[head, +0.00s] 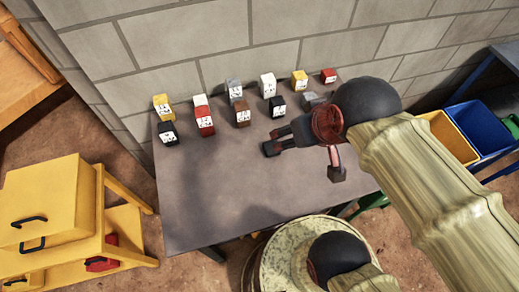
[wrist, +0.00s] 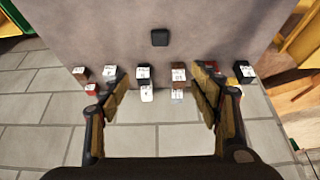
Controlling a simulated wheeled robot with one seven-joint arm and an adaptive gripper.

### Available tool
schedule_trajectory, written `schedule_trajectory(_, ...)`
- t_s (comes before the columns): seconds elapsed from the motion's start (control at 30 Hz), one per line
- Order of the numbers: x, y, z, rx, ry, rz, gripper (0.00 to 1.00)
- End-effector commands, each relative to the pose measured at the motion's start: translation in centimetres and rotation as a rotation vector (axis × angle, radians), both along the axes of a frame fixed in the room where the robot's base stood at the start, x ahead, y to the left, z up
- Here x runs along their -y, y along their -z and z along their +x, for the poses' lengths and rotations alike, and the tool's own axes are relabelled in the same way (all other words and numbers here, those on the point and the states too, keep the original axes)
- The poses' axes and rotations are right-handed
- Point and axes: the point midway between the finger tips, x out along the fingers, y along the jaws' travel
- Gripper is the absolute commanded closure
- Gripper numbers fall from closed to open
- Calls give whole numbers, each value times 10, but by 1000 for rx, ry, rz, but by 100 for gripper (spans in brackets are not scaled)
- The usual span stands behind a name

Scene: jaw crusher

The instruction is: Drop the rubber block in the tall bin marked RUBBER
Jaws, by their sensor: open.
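A lone black block (wrist: 159,37) lies on the bare tabletop in the wrist view, apart from the labelled rows. No label shows on it; it looks like the rubber block, but its material cannot be read. In the head view a dark shape at my left finger may be it, but I cannot tell it from the finger. My gripper (head: 308,157) is over the table, its fingers spread wide with nothing between them. In the wrist view my gripper (wrist: 160,76) is behind the lone block in the picture, nearer the wall. No bin marked RUBBER can be read.
Labelled blocks stand in two rows on the grey table (head: 200,205) by the wall, including a red one (head: 205,122). A yellow bin (head: 452,136) and a blue bin (head: 486,128) are at right. A yellow cabinet (head: 40,205) is left. A drum (head: 280,262) stands in front.

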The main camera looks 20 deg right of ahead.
Motion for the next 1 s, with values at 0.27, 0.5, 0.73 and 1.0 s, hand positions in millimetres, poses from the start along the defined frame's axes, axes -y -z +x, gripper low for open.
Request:
schedule_trajectory(0.27,0,-4,2,-38,0,0,37)
schedule_trajectory(0.5,0,7,6,-135,0,0,37)
schedule_trajectory(0.73,0,23,15,-271,0,0,37)
schedule_trajectory(1.0,0,63,44,-477,0,0,37)
